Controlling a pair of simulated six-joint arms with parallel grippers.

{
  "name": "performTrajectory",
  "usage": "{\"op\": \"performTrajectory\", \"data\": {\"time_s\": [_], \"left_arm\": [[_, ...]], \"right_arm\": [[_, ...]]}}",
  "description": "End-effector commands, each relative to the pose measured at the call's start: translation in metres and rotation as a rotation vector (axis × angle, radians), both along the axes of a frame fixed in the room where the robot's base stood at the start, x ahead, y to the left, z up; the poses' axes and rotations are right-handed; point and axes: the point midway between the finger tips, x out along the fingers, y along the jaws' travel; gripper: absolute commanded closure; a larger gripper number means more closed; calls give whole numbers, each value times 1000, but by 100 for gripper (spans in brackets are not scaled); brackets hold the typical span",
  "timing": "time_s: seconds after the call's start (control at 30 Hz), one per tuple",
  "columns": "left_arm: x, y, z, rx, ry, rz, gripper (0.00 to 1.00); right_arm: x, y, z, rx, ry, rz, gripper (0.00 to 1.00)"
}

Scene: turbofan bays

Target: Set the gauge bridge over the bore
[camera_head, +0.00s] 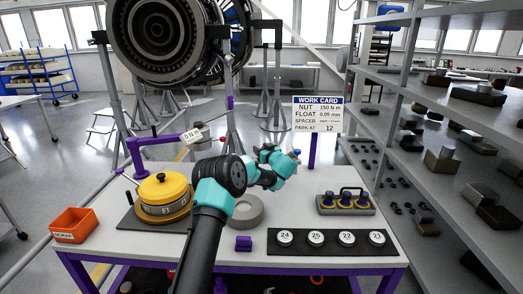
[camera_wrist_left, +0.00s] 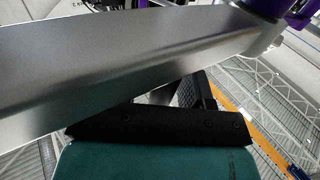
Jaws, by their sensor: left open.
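No part is plainly marked as the gauge bridge. A grey block with a dark handle and several yellow-and-blue plugs (camera_head: 346,204) stands on the table's right; I cannot tell whether it is the bridge. A grey ring (camera_head: 258,220) lies mid-table, partly hidden behind my left arm; it may hold the bore. My left gripper (camera_head: 293,158) is open, raised above the back of the table, apart from the ring and the block. In the left wrist view a grey metal bar (camera_wrist_left: 120,70) crosses close in front, hiding most of the fingers. My right gripper is out of view.
A yellow-topped round unit (camera_head: 163,188) stands left, beside an orange bin (camera_head: 75,225). A black strip with numbered discs (camera_head: 330,242) and a purple block (camera_head: 243,243) lie at the front. A work card (camera_head: 318,114) stands behind. Shelves (camera_head: 440,100) flank the right.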

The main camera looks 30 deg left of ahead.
Motion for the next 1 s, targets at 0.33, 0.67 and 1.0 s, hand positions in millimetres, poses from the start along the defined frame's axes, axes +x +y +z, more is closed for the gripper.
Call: {"op": "performTrajectory", "data": {"time_s": [0.33,0.67,1.0], "left_arm": [[0,0,0,0,0,0,84],[0,0,0,0,0,0,100],[5,-10,0,0,0,-24,100]], "right_arm": [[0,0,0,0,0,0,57],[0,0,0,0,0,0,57],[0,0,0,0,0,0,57]]}}
